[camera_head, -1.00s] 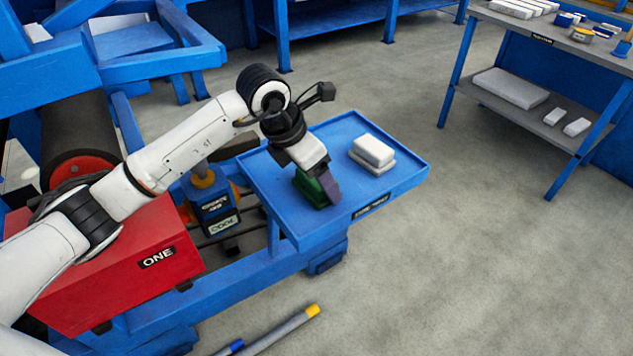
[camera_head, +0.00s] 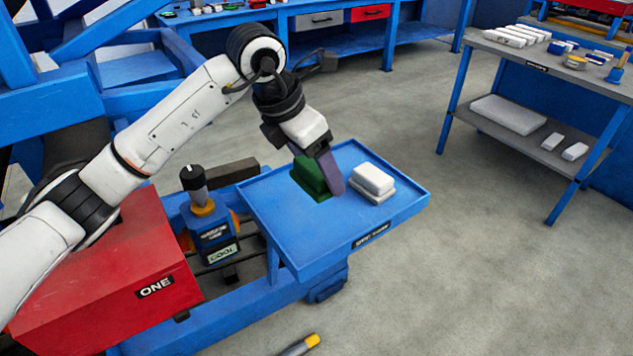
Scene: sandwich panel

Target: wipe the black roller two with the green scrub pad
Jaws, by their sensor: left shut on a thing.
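The green scrub pad (camera_head: 309,178) is in my left gripper (camera_head: 322,180), which is shut on it above the blue tray (camera_head: 290,245). One dark purplish finger covers the pad's right side. The pad appears raised off the tray, tilted slightly. A dark roller (camera_head: 78,142) shows only in part at the left, behind my left arm; I see no number on it, so I cannot tell whether it is roller two. My right gripper is not in view.
A white block stack (camera_head: 373,181) sits on the tray, right of the pad. A red box marked ONE (camera_head: 120,265) and a blue device with a black knob (camera_head: 205,215) stand left of the tray. A grey-topped shelf table (camera_head: 545,60) stands at right.

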